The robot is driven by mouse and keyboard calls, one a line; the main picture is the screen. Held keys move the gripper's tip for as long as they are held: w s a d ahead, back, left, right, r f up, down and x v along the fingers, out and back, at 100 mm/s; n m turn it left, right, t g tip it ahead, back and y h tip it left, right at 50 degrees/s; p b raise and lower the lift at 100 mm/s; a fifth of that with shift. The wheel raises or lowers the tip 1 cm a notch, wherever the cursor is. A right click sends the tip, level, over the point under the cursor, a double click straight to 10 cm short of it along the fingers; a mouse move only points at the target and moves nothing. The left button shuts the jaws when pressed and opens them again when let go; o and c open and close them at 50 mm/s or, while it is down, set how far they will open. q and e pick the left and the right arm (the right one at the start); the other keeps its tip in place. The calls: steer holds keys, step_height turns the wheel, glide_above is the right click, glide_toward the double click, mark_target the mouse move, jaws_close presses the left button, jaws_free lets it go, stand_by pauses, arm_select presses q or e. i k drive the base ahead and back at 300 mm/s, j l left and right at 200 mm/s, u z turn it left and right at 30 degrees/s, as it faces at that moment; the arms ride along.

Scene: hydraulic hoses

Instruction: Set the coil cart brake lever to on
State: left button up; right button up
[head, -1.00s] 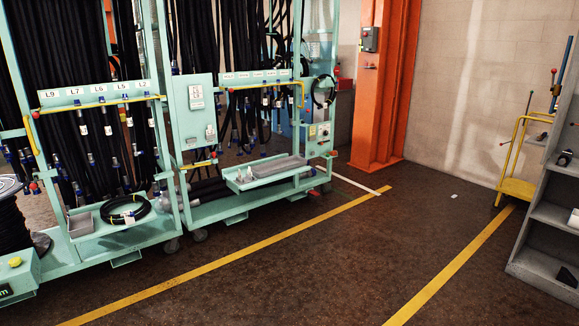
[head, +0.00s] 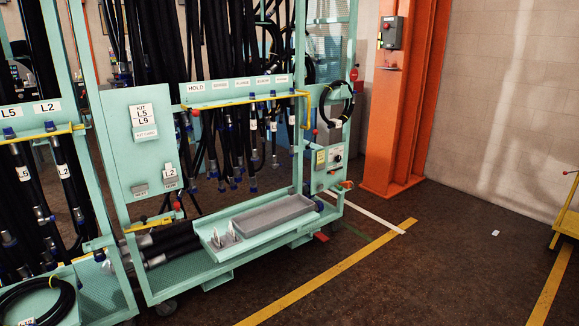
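No cart in view carries a readable coil cart label, so I cannot tell which is the coil cart. A yellow cart or frame (head: 568,222), cut off at the right edge, has a red-tipped lever (head: 567,173). Neither of my grippers is in view.
A second green rack (head: 100,290) with hanging black hoses and a coiled hose (head: 38,303) stands at left. An orange column (head: 398,110) stands behind. A small white scrap (head: 495,233) lies there.

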mark_target(315, 132)
steer(key=i+z, duration=0.1)
steer(key=i, duration=0.45)
steer(key=i+j+z, duration=0.1)
steer(key=i, duration=0.45)
steer(key=i+j+z, duration=0.1)
steer(key=i, duration=0.4)
steer(key=i+l+z, duration=0.1)
steer(key=i+l, duration=0.7)
steer(key=i, duration=0.2)
